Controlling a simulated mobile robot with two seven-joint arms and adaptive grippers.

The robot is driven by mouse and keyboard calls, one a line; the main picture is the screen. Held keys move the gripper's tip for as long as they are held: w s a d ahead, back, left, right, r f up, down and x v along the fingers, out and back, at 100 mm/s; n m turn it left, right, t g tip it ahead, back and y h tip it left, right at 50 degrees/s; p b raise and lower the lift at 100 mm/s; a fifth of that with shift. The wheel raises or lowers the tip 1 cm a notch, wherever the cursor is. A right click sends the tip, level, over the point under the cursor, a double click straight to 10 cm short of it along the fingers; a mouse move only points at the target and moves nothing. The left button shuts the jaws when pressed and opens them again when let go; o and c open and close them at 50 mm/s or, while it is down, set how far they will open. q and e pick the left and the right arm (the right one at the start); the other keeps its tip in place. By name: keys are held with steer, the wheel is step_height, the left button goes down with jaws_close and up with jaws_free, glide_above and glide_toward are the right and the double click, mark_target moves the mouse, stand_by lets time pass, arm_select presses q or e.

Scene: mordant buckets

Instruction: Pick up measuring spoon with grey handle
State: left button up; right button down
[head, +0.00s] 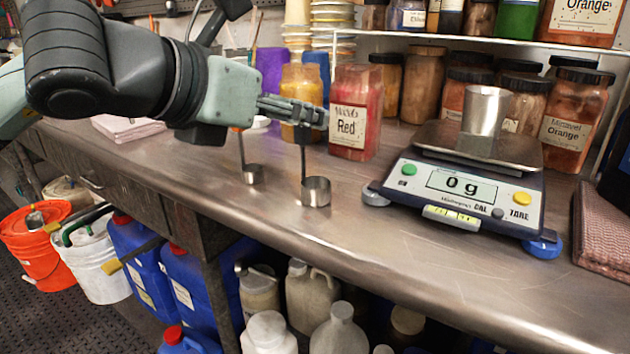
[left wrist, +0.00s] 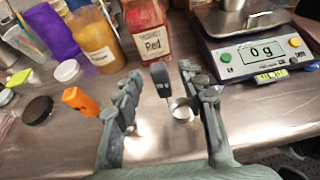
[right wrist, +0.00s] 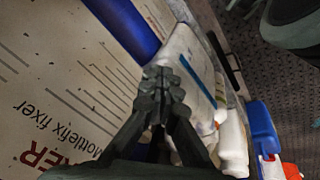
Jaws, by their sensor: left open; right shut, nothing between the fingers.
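The measuring spoon with the grey handle stands on the steel bench, its round metal cup (head: 316,191) down and its dark handle rising to my left gripper (head: 318,115) in the head view. In the left wrist view, the dark grey handle (left wrist: 161,80) lies between the two spread fingers of my left gripper (left wrist: 165,92), with gaps on both sides. A second spoon's cup (head: 252,174) is to the left; its orange handle (left wrist: 80,101) lies outside the fingers. My right gripper (right wrist: 163,85) is shut and empty, away from the bench top.
A red jar (head: 356,112) stands just behind the grey-handled spoon. A scale (head: 462,190) reading 0 g, with a metal cup on it, is to the right. The bench front is clear. A large "Mottlefix fixer" container (right wrist: 60,75) is beside my right gripper.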

arm_select(q)
steer(key=shift+x, duration=1.1)
arm_select(e)
steer(key=shift+w+f, duration=0.15)
steer(key=shift+f, duration=0.2)
arm_select(q)
steer(key=shift+r, duration=0.1)
jaws_close()
steer(key=shift+r, duration=0.1)
arm_select(e)
steer(key=shift+d, duration=0.1)
